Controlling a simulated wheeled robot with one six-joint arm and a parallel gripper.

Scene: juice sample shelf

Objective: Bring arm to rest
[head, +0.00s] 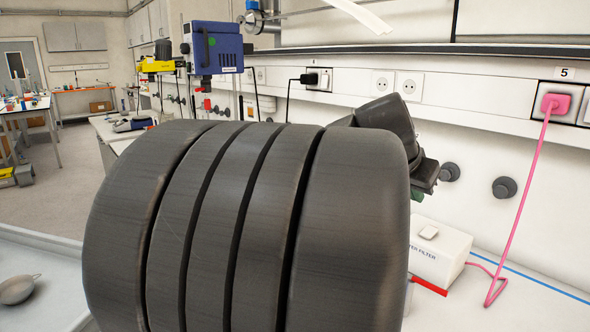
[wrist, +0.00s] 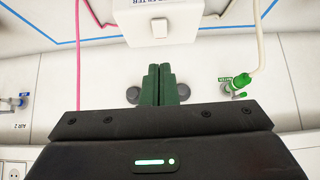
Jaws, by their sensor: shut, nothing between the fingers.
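My arm fills the middle of the head view as large dark grey rounded segments. My gripper is at the right end of the arm, mostly hidden behind it in the head view, with only a dark part (head: 424,176) showing. In the wrist view my gripper (wrist: 159,72) shows two green fingers pressed together with nothing between them. The fingers point toward the white filter box (wrist: 162,24) and are apart from it.
The white filter box (head: 438,250) stands on the bench right of my arm. A pink cable (head: 520,200) hangs from a wall socket (head: 557,103) down to the bench. A green-handled tap (wrist: 240,82) is right of the fingers.

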